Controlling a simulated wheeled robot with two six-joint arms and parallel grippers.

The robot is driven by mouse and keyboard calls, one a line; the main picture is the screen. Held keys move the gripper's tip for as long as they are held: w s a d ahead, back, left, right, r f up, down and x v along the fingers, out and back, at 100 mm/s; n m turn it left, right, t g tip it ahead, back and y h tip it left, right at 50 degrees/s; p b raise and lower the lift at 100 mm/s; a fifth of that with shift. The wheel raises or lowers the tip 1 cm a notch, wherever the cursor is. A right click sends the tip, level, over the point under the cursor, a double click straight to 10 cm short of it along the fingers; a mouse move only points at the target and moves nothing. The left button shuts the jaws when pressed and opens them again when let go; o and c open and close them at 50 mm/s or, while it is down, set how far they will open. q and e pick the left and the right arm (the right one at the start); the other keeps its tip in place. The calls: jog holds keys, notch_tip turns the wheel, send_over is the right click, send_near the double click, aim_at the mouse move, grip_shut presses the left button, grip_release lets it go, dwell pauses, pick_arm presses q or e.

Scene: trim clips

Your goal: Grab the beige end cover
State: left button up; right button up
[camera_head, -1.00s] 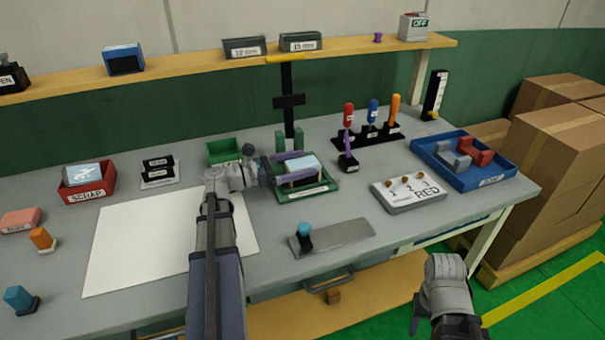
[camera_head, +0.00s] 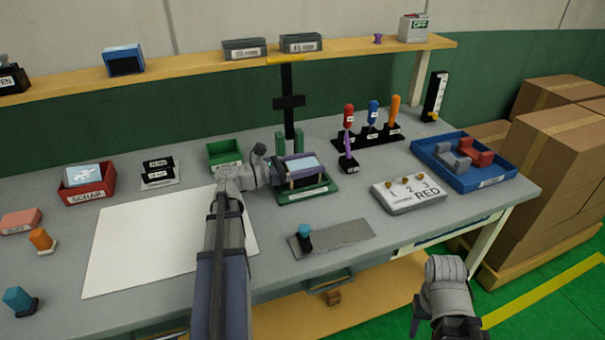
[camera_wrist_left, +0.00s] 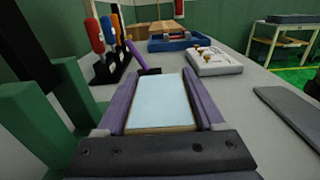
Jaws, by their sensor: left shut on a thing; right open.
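A block with a pale blue top and a beige edge (camera_wrist_left: 160,103) sits between the purple fingers of my left gripper (camera_head: 301,168). The beige edge is the only beige I see on it, so I cannot tell surely that it is the end cover. The left gripper is shut on this block, over the green fixture tray (camera_head: 303,195). Whether the block touches the tray is hidden. My right gripper (camera_head: 432,312) is low at the right, off the table's front edge, and its fingers are partly out of view.
Green posts (camera_wrist_left: 35,125) stand close beside the left gripper. A grey plate (camera_head: 340,236) lies in front. A white sheet (camera_head: 150,245) covers the left table.

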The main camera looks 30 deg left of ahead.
aim_at(310, 162)
pick_arm(q)
grip_shut()
jog(key=shift+r, duration=0.15)
notch_tip(310, 162, up, 10)
jog(key=p, duration=1)
